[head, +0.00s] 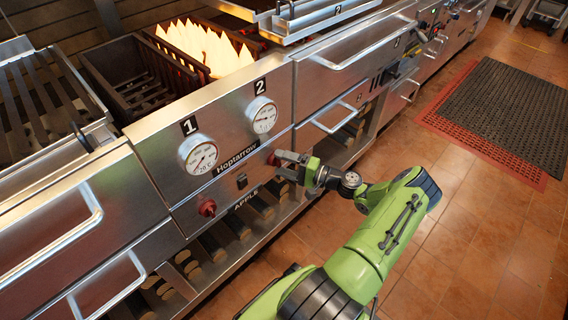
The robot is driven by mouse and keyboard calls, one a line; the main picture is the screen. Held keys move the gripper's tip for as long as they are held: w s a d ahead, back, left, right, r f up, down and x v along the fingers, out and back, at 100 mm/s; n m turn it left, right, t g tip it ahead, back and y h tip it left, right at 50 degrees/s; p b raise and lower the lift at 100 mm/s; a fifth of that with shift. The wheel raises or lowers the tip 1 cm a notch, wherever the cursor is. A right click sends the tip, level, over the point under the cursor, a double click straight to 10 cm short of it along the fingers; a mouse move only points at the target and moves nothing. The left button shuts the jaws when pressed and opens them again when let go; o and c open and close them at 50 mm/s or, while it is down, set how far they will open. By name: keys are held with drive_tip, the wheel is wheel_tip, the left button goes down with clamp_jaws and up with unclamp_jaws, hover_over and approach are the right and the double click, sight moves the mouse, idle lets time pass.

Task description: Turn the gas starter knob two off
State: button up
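The red gas starter knob two (272,159) sits on the grill's steel front panel, below the gauge marked 2 (262,115). My gripper (280,164) reaches it from the right, with its fingertips at the knob and partly hiding it. The two fingers stand apart, but whether they press on the knob is too small to tell. Tall flames (205,47) burn in the grill bay behind gauge 2. A second red knob (207,208) sits lower left, below the gauge marked 1 (198,154), and is clear of my gripper.
A small dark switch (241,181) lies between the two knobs. Drawer handles (334,117) stick out to the right of my gripper, and larger handles (60,232) at the left. The tiled floor (470,225) is open at the right, with a dark mat (510,112) farther back.

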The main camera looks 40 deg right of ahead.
drive_tip(key=p+v, duration=0.1)
drive_tip(key=v, duration=1.4)
drive_tip(key=shift+s+p, duration=0.35)
drive_tip(key=shift+d, duration=0.1)
